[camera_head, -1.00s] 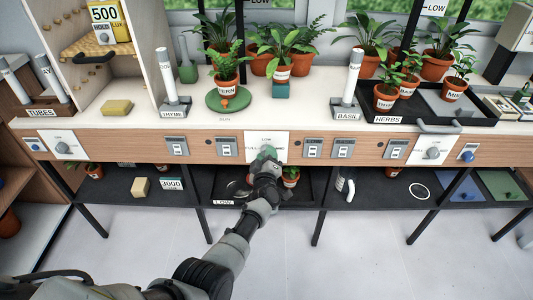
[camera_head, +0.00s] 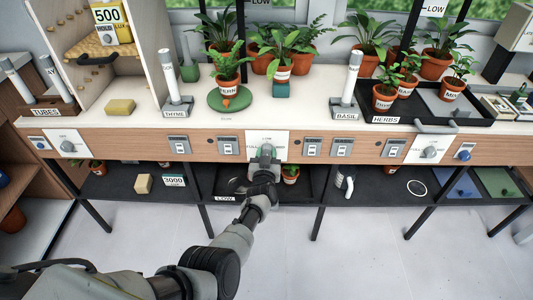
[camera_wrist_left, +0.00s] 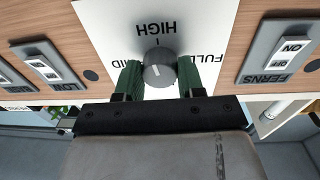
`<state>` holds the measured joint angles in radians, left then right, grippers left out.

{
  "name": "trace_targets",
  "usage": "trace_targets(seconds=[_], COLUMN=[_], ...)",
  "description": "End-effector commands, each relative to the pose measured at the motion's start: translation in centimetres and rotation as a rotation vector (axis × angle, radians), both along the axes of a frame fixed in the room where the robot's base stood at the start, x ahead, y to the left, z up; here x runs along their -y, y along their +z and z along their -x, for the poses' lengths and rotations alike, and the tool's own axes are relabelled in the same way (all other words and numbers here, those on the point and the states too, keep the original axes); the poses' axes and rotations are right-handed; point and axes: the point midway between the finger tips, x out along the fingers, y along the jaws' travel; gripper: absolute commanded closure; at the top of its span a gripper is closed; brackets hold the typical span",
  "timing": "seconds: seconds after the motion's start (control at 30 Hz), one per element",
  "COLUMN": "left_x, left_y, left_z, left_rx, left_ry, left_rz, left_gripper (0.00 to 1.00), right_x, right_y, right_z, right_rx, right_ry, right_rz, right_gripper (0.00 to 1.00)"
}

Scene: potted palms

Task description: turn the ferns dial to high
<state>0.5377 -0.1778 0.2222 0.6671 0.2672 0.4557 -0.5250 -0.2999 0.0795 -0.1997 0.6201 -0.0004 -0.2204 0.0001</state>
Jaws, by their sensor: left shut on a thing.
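A round grey dial knob (camera_wrist_left: 159,70) sits on a white plate (camera_wrist_left: 215,22) on the wooden front panel. In the left wrist view, which is upside down, HIGH is above the knob, FULL right and MID left. A pale mark on the knob points down and slightly left, away from HIGH. The plate also shows in the head view (camera_head: 279,142), with LOW on top. My left gripper (camera_wrist_left: 159,80) has its green fingers on both sides of the knob, shut on it. A switch marked FERNS (camera_wrist_left: 278,58) is beside the plate. My right gripper is out of view.
Other switches (camera_head: 312,147) and dials (camera_head: 430,152) line the panel. Potted plants stand on the white counter (camera_head: 300,112) above. A dark lower shelf (camera_head: 385,185) runs below the panel. The pale floor in front is clear.

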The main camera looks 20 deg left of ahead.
Motion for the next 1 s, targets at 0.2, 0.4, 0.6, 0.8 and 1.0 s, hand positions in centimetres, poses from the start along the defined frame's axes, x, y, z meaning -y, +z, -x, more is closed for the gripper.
trace_targets(seconds=[0.2, 0.4, 0.6, 0.8, 1.0], left_x=[0.06, 0.06, 0.06, 0.06, 0.04], left_y=[-0.12, -0.13, -0.15, -0.16, -0.14], left_z=[0.08, 0.08, 0.08, 0.08, 0.07], left_rx=[-0.035, -0.05, -0.054, -0.054, -0.054], left_ry=[-0.002, -0.002, -0.002, -0.002, -0.002], left_rz=[-0.106, -0.157, -0.174, -0.173, -0.173], left_gripper=[0.85, 0.85, 0.85, 0.85, 0.48], right_x=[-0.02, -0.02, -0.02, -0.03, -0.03], right_y=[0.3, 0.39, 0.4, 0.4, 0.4], right_z=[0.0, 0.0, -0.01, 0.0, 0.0], right_rx=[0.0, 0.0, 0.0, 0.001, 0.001], right_ry=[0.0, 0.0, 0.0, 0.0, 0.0], right_rz=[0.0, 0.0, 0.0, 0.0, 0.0], right_gripper=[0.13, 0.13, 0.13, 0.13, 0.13])
